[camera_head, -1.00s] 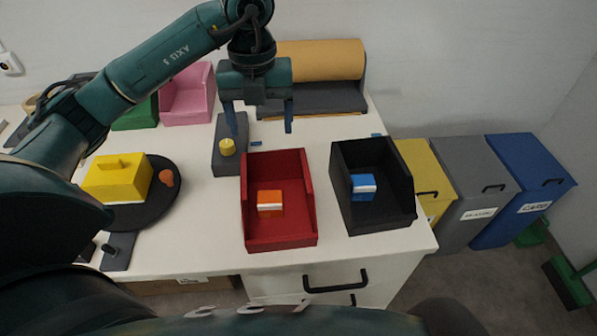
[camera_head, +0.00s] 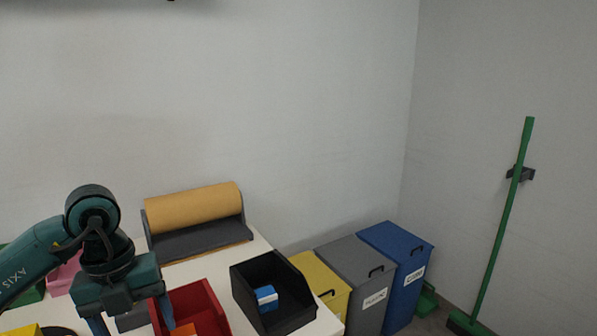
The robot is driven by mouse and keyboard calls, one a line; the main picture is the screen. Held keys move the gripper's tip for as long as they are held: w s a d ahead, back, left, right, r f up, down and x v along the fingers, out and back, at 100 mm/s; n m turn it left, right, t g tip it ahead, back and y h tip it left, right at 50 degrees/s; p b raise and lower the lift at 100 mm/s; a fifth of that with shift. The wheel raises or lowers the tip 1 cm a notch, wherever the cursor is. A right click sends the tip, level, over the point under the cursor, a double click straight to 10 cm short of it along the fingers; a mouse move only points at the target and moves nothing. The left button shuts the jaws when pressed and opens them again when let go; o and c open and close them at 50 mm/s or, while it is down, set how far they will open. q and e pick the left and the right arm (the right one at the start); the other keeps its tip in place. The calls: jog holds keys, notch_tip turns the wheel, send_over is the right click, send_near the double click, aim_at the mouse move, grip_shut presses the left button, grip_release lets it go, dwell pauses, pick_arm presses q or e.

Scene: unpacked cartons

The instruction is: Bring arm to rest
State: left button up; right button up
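My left arm comes in from the lower left. Its gripper (camera_head: 131,319) points down with its two blue fingers spread apart, and I see nothing held between them. It hangs at the left side of the red bin (camera_head: 208,296) and covers part of it; the fingertips are near the bottom edge of the view. My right gripper is not in view.
An orange item (camera_head: 186,329) lies in the red bin. A blue and white item (camera_head: 266,295) lies in the black bin (camera_head: 296,314). A paper roll (camera_head: 195,207) stands behind. Yellow (camera_head: 322,284), grey (camera_head: 352,286) and blue (camera_head: 401,258) waste bins stand right of the table.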

pick_arm(q)
jog(key=s+d+f+m+g+h, duration=0.1)
jog(key=s+d+m+g+h, duration=0.15)
jog(key=d+h, duration=0.45)
jog(key=s+d+f+m+g+h, duration=0.1)
jog(key=s+d+f+h, duration=0.15)
jog(key=d, duration=0.75)
jog(key=d+r+n+t+h+p, duration=0.1)
jog(key=d+r+n+t+h, duration=0.5)
jog(key=h, duration=0.5)
jog(key=w+a+f+n+t+y, duration=0.2)
jog(key=a+f+n+t+y, duration=0.25)
jog(key=n+t, duration=0.4)
jog(key=w+a+f+n+t+y, duration=0.35)
jog(key=n+t+y, duration=0.3)
jog(key=n, duration=0.35)
jog(key=s+a+f+n+g+y, duration=0.2)
jog(key=s+f, duration=0.4)
jog(key=f, duration=0.4)
jog(key=s+a+f+n+g+y+p, duration=0.1)
jog(key=s+f+n+g+y, duration=0.3)
jog(key=f, duration=0.6)
jog(key=shift+s+a+n+g+y, duration=0.35)
jog(key=shift+s+a+n+y, duration=0.2)
jog(key=shift+s+a, duration=0.45)
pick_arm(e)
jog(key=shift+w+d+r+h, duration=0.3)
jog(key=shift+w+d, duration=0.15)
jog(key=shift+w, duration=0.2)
